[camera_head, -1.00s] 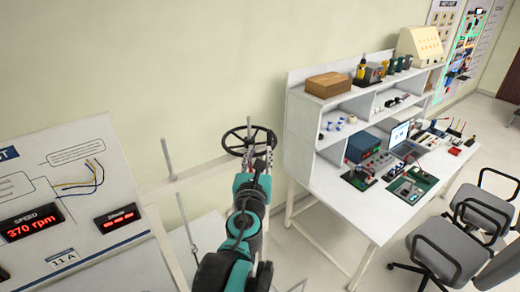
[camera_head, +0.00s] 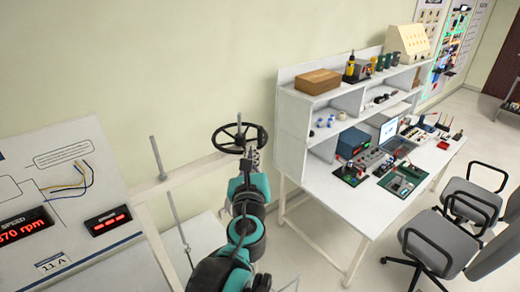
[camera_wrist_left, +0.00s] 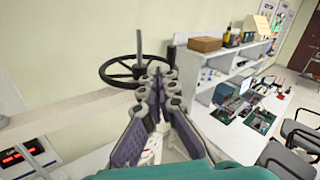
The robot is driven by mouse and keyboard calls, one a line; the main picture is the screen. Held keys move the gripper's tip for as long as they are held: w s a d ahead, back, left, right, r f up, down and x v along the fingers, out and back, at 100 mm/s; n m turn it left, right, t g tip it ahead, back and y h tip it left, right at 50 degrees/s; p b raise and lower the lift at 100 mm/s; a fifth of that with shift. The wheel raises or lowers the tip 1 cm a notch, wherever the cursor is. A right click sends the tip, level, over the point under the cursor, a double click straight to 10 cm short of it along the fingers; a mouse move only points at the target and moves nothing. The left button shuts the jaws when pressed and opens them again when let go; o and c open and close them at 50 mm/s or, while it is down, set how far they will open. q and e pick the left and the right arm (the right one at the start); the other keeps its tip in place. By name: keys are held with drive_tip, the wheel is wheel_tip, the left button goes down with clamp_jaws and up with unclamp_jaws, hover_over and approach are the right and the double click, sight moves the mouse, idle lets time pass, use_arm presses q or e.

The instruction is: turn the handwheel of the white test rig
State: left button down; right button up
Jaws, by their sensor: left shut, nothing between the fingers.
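The black spoked handwheel (camera_head: 239,136) lies roughly flat at the end of the white test rig's rail (camera_head: 185,176), with an upright rod at its middle. My left gripper (camera_head: 252,153) is at the wheel's near right side. In the left wrist view, the shut, empty fingers (camera_wrist_left: 157,70) overlap the near right part of the handwheel (camera_wrist_left: 139,71). I cannot tell whether they touch the rim. The fingers hide that part of the rim. My right gripper is not in view.
The rig's panel (camera_head: 75,225) with red displays stands at the left. A white workbench (camera_head: 345,205) with a shelf unit (camera_head: 291,130) stands right of the wheel, and grey chairs (camera_head: 440,240) stand at the lower right.

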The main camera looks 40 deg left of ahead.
sight(261, 137)
use_arm(q)
drive_tip(key=w+d+f+n+g+y+b, duration=0.1)
drive_tip(key=w+d+n+g+y+b, duration=0.15)
drive_tip(key=w+n, duration=0.45)
drive_tip(key=w+d+f+n+g+y+b, duration=0.1)
drive_tip(key=w+d+n+g+b, duration=0.15)
drive_tip(key=n, duration=0.85)
drive_tip(key=w+a+t+p, duration=0.1)
drive_tip(key=w+a+p, duration=0.1)
drive_tip(key=w+a, duration=0.5)
drive_tip(key=shift+s+a+r+p, duration=0.1)
drive_tip(key=shift+s+a+p, duration=0.25)
drive_tip(key=shift+s, duration=1.05)
drive_tip(key=shift+s+a+r+p, duration=0.1)
drive_tip(key=shift+s+a+p, duration=0.2)
drive_tip(key=shift+s, duration=1.05)
drive_tip(key=shift+s+a+r+p, duration=0.1)
drive_tip(key=shift+s+a+p, duration=0.25)
drive_tip(key=shift+s, duration=1.05)
drive_tip(key=shift+w+f, duration=0.1)
drive_tip(key=shift+w, duration=0.1)
